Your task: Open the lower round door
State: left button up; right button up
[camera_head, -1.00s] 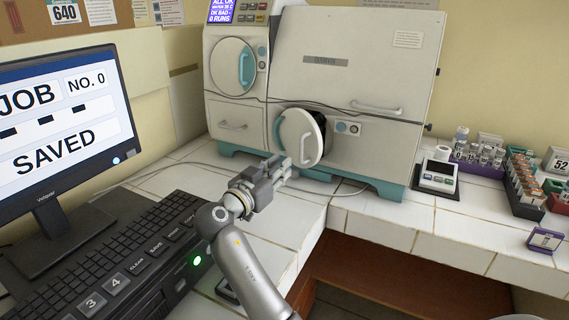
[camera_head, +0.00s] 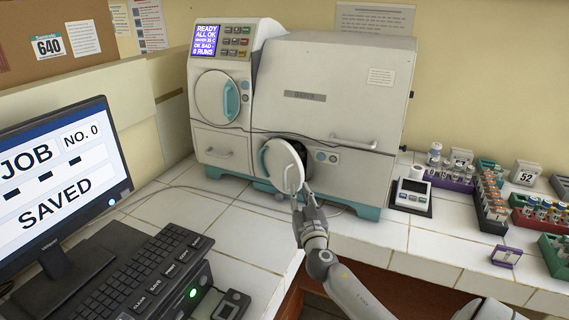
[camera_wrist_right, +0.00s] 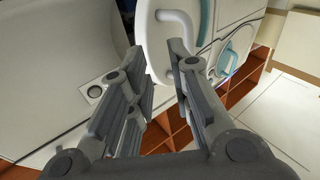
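My left gripper is not in view.
The upper round door (camera_head: 213,97) is closed. A monitor (camera_head: 60,185) and keyboard (camera_head: 140,275) stand at left. A small scale (camera_head: 411,195) and vial racks (camera_head: 490,205) stand at right. The white tiled counter (camera_head: 240,235) before the incubator is mostly clear.

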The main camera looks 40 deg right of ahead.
aim_at(285, 188)
jog(key=s+a+r+n+y+p, duration=0.1)
jog(key=s+r+n+y+p, duration=0.2)
jog(key=y, duration=0.4)
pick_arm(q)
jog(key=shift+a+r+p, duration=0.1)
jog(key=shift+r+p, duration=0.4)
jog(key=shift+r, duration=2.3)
pick_arm(e)
jog(key=shift+n+t, duration=0.4)
jog(key=shift+w+d+f, duration=0.2)
jog(key=shift+w, duration=1.5)
jog(key=shift+w+d+f, duration=0.2)
jog(key=shift+w+f, duration=0.05)
jog(key=shift+w, duration=1.45)
jog(key=shift+w+d+f, duration=0.2)
jog(key=shift+w, duration=1.5)
grip_shut()
